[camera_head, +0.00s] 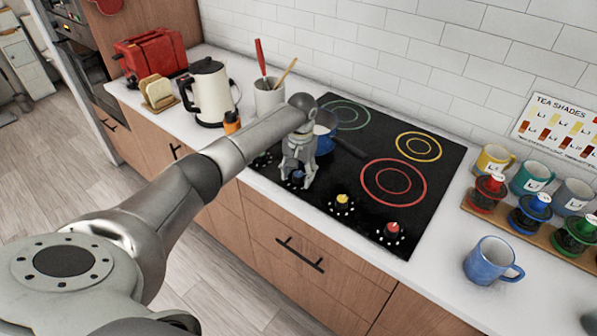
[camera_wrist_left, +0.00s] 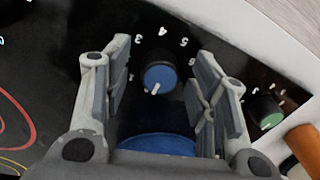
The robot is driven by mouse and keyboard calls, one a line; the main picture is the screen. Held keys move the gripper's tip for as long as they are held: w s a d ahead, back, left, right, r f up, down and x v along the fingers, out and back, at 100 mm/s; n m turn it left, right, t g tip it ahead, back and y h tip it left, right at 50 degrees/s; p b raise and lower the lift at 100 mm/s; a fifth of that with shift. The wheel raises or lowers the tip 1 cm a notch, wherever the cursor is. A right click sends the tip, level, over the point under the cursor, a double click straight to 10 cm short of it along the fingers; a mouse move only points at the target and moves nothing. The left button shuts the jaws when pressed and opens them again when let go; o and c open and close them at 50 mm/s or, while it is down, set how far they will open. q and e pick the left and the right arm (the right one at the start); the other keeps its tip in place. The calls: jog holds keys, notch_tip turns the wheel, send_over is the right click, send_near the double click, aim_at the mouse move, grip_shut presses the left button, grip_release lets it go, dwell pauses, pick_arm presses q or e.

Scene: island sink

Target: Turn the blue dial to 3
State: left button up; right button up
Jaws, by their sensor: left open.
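The blue dial (camera_wrist_left: 159,76) is on the black cooktop, with the printed numbers 3, 4, 5 and 6 showing around its far side in the left wrist view. Its white pointer mark is at the lower edge in that view, away from the 3. In the head view the blue dial (camera_head: 297,177) is partly hidden by my left gripper (camera_head: 297,174). My left gripper is open, with one finger on each side of the dial and visible gaps between. It also shows in the left wrist view (camera_wrist_left: 162,75). My right gripper is not in view.
A blue pan (camera_head: 325,141) stands just behind my left gripper. The yellow dial (camera_head: 342,201) and red dial (camera_head: 392,228) are to the right; a green dial (camera_wrist_left: 266,112) shows in the wrist view. A utensil crock (camera_head: 268,98) and kettle (camera_head: 210,92) stand left.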

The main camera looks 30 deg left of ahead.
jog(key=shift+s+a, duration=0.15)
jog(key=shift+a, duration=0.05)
pick_arm(q)
jog(key=shift+c, duration=1.3)
jog(key=c, duration=0.8)
jog(key=shift+o, duration=0.2)
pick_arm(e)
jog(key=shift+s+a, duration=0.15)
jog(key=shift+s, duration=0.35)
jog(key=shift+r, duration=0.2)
